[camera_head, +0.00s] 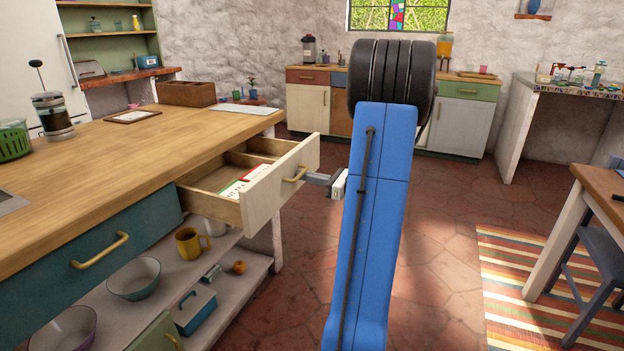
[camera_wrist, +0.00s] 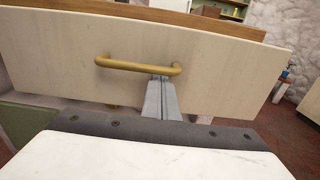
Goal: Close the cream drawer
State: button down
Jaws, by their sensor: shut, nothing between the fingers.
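The cream drawer (camera_head: 270,200) stands pulled out from under the wooden counter, with papers lying in it. Its cream front faces right and carries a brass bar handle (camera_head: 295,175). My gripper (camera_head: 310,177) is shut and empty, its fingertips at the drawer front by the handle. In the wrist view the closed fingers (camera_wrist: 162,85) point at the cream drawer front (camera_wrist: 215,70), with their tips just below the right half of the brass handle (camera_wrist: 138,66). I cannot tell whether the tips touch the front.
The wooden counter (camera_head: 130,150) runs along the left, with a teal drawer (camera_head: 70,275) closed below it. A low shelf holds a yellow mug (camera_head: 190,242) and bowls. A table (camera_head: 595,185) stands at the right on a striped rug (camera_head: 510,290). Tiled floor lies open between.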

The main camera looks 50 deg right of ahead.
send_near(247, 163)
jog(key=w+a, duration=0.1)
jog(key=a, duration=0.1)
jog(key=w+a+r, duration=0.1)
jog(key=w+a, duration=0.3)
jog(key=shift+a+r, duration=0.1)
jog(key=shift+r, duration=0.3)
jog(key=shift+w+r, duration=0.1)
jog(key=shift+r, duration=0.05)
jog(key=shift+w+r, duration=0.1)
